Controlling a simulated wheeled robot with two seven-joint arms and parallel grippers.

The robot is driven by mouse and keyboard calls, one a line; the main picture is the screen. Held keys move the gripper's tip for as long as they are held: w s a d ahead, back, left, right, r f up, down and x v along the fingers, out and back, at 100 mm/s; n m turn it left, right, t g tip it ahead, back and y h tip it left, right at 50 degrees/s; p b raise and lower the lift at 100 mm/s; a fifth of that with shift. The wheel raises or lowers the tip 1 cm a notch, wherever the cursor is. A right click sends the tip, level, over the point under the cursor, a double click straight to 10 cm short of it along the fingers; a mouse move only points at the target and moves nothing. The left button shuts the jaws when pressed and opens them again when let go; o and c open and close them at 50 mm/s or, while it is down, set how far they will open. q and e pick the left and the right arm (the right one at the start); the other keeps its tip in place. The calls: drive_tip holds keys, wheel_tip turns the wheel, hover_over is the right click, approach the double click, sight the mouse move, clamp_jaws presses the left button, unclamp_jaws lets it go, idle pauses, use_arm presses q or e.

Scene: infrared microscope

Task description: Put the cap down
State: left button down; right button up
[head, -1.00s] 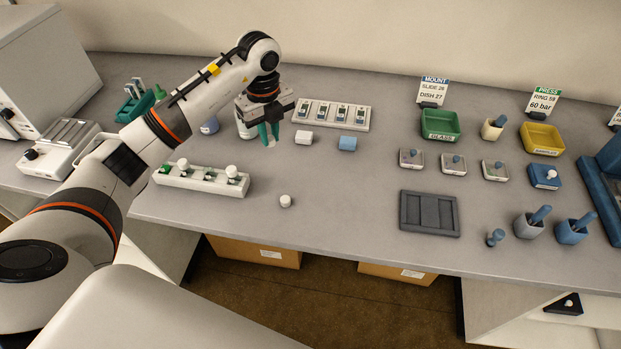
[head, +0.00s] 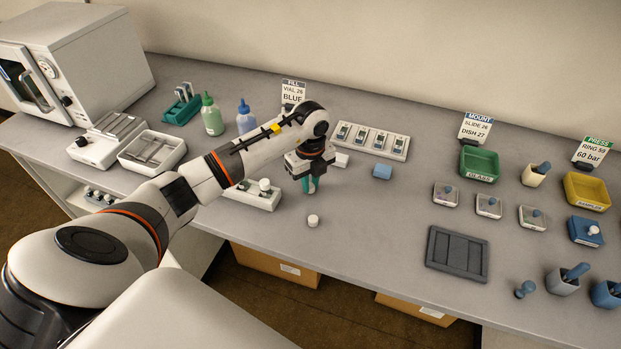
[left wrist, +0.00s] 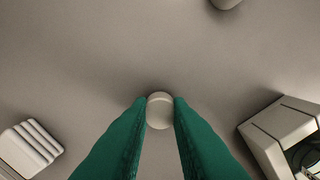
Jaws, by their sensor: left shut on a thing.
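My left gripper (head: 310,185) points down over the table, just behind a loose white cap (head: 313,221) and right of the white vial rack (head: 262,200). In the left wrist view the green fingers (left wrist: 160,112) are shut on a small round white cap (left wrist: 159,108). The held cap is hidden in the head view. I cannot tell whether it touches the table. The rack shows at the right of the wrist view (left wrist: 285,135). A pale round thing (left wrist: 226,3) is cut off at the top edge there. My right gripper is not in view.
A white block (head: 341,159) and a blue block (head: 382,172) stand behind and right of the gripper, before a slide holder (head: 372,140). A dark tray (head: 457,254) lies farther right. The table (head: 370,225) between gripper and dark tray is clear.

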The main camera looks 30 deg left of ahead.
sight(311, 186)
use_arm(q)
drive_tip(key=shift+f, duration=0.15)
drive_tip(key=c, duration=1.3)
unclamp_jaws()
drive_tip(key=shift+c, duration=0.2)
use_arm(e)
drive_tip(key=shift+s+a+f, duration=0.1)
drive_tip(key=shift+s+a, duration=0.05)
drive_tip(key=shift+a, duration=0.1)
